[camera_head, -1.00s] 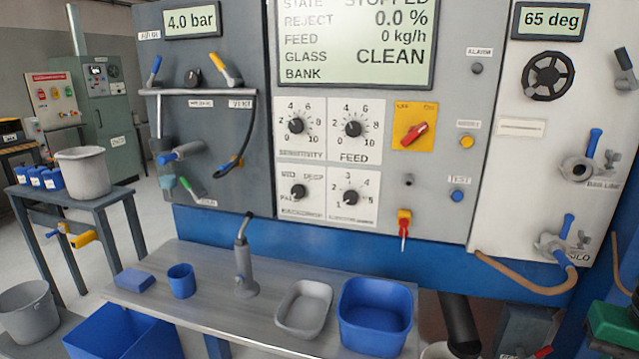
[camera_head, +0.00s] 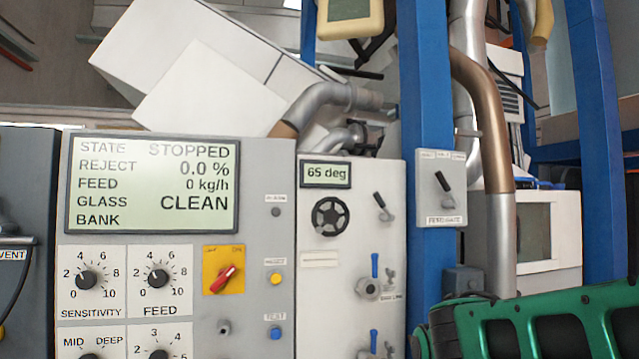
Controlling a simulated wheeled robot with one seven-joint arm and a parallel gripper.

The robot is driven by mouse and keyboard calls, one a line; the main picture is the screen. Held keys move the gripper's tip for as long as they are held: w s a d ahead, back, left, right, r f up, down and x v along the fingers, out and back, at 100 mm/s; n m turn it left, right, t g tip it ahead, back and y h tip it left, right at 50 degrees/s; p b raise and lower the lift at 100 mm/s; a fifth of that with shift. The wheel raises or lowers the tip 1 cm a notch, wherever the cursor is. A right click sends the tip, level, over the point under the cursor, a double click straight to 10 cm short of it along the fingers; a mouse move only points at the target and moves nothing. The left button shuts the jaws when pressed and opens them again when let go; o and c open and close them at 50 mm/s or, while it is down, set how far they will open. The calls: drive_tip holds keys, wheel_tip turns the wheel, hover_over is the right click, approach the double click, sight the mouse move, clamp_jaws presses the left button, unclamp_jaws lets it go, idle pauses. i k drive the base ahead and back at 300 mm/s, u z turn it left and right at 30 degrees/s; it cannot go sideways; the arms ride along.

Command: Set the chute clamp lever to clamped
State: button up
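I cannot pick out a lever marked as the chute clamp. A dark lever (camera_head: 382,206) sits on the white panel, right of the black handwheel; its label is too small to read. Another dark-handled lever (camera_head: 442,184) is on a small grey plate on the blue post, with a label that seems to read feed gate. It leans up and to the left. Two blue-handled valves, an upper one (camera_head: 374,277) and a lower one (camera_head: 375,340), are on the white panel below. My gripper is not in view.
The display panel (camera_head: 152,185) reads STOPPED. A blue post (camera_head: 428,110) stands right of the white panel, with pipes behind. A green part with dark openings (camera_head: 560,312) fills the lower right; I cannot tell whose.

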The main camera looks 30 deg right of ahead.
sight(387, 217)
drive_tip(key=u, duration=0.3)
drive_tip(key=k, duration=1.5)
drive_tip(key=z, duration=0.3)
drive_tip(key=i, duration=1)
